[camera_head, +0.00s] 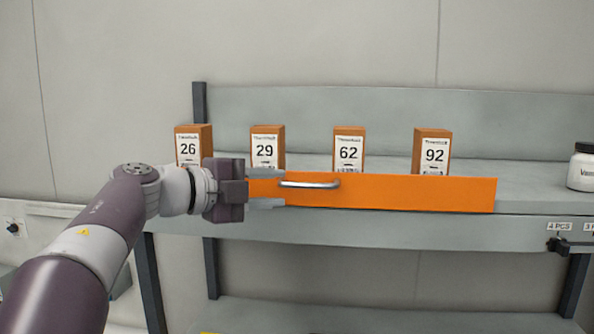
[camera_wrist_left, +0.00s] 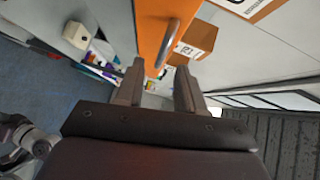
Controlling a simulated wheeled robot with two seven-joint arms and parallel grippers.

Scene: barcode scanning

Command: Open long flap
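The long flap (camera_head: 420,192) is an orange panel standing upright along the front edge of the grey shelf. A silver bar handle (camera_head: 310,184) sits on its face, left of the middle. My left gripper (camera_head: 268,190) is open, its fingers pointing right toward the handle's left end. In the left wrist view the flap (camera_wrist_left: 150,28) and handle (camera_wrist_left: 167,42) appear ahead of the two spread fingers (camera_wrist_left: 160,85), with the handle lined up with the gap. Nothing is seen held between them. The flap's left end is hidden behind the gripper. My right gripper is not in view.
Several orange-brown boxes with number labels stand behind the flap: 26 (camera_head: 188,150), 29 (camera_head: 264,151), 62 (camera_head: 348,152) and 92 (camera_head: 434,155). A white jar (camera_head: 582,170) stands at the shelf's right end. Space in front of the flap is clear right of the gripper.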

